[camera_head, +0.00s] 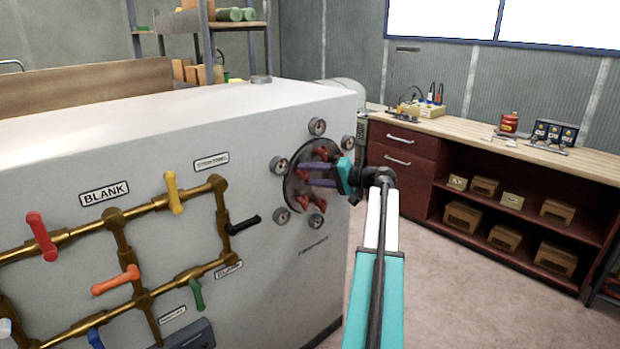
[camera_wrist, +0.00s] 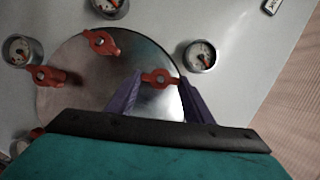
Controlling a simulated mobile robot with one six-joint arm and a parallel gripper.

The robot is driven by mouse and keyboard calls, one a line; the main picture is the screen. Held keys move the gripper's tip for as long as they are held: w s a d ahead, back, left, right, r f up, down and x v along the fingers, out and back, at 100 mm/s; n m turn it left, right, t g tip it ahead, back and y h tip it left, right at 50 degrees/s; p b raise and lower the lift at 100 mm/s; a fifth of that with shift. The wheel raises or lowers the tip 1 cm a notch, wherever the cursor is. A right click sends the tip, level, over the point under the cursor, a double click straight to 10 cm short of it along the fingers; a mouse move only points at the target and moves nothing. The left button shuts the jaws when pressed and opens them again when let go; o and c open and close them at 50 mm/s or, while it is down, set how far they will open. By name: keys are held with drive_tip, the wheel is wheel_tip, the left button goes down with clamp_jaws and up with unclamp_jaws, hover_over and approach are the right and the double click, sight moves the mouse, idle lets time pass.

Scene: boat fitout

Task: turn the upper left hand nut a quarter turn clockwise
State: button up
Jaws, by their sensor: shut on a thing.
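A round metal plate (camera_head: 291,188) on the white panel carries several red wing nuts. In the wrist view, one red wing nut (camera_wrist: 160,80) sits between the purple fingers of my gripper (camera_wrist: 160,88), its wings pointing toward both fingers. In the head view, my gripper (camera_head: 304,175) reaches in from the right, and this nut lies at the plate's upper left, partly hidden by the fingers. My gripper is shut on it. Two other red nuts, one (camera_wrist: 101,42) and another (camera_wrist: 42,76), show to its left in the wrist view.
Gauges ring the plate, one of them (camera_wrist: 200,56) close to my right finger in the wrist view. Brass pipes (camera_head: 155,205) with coloured valve handles, including a black one (camera_head: 243,225), cover the panel to the left. A workbench (camera_head: 480,140) stands at the right, with floor between.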

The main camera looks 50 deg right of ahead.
drive_tip(key=m+t, duration=0.1)
drive_tip(key=m, duration=0.3)
drive_tip(key=shift+d+f+t+y, duration=0.1)
drive_tip(key=shift+f+t+y, duration=0.1)
drive_tip(key=shift+t+y, duration=0.2)
drive_tip(key=o, duration=1)
drive_tip(key=shift+o, duration=0.2)
drive_tip(key=b+v, duration=0.3)
drive_tip(key=v, duration=1)
drive_tip(key=shift+s, duration=0.35)
drive_tip(key=shift+d, duration=0.15)
